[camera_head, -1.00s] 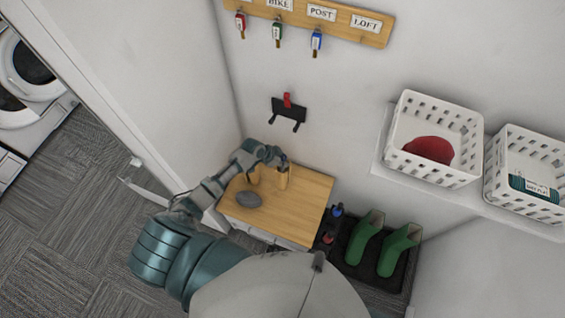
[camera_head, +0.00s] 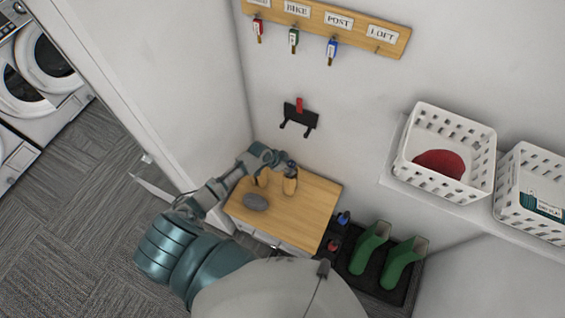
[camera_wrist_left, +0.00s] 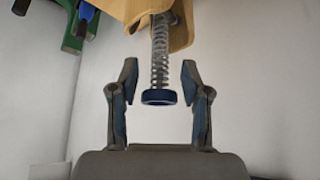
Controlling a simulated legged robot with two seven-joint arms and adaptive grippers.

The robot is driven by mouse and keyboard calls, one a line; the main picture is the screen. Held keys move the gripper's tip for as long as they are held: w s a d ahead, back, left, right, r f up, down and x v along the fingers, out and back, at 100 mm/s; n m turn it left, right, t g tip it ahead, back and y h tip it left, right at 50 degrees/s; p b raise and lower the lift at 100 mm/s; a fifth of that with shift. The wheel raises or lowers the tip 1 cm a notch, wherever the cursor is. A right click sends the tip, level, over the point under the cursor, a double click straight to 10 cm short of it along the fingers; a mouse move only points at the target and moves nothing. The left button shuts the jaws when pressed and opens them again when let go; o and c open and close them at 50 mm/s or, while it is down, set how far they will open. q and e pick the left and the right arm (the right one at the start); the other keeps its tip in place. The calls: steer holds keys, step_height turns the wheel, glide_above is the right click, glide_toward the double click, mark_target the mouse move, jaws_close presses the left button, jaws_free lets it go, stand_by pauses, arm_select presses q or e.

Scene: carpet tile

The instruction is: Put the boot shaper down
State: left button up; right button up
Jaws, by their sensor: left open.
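The boot shaper (camera_head: 290,184) is a light wooden form with a dark knob on top. It stands upright on the wooden top of a low cabinet (camera_head: 316,206). In the left wrist view its wooden body (camera_wrist_left: 188,12), coil spring (camera_wrist_left: 160,50) and dark blue knob (camera_wrist_left: 158,97) show. My left gripper (camera_head: 282,162) is beside the knob end, and in the wrist view its fingers (camera_wrist_left: 159,75) are open on either side of the spring and knob, with gaps on both sides. A second wooden form (camera_head: 262,179) stands partly behind my arm. My right gripper is out of view.
A grey stone-like object (camera_head: 256,202) lies on the cabinet top. Green boots (camera_head: 370,246) stand on a dark tray to the right. A black wall hook (camera_head: 299,115), a key rack (camera_head: 330,22) and a shelf with white baskets (camera_head: 445,157) are on the wall.

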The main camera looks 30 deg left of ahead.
arm_select(q)
steer(key=v, duration=0.9)
steer(key=shift+s+r+p, duration=0.2)
steer(key=shift+r+p, duration=0.1)
steer(key=shift+p, duration=0.15)
steer(key=shift+a, duration=0.15)
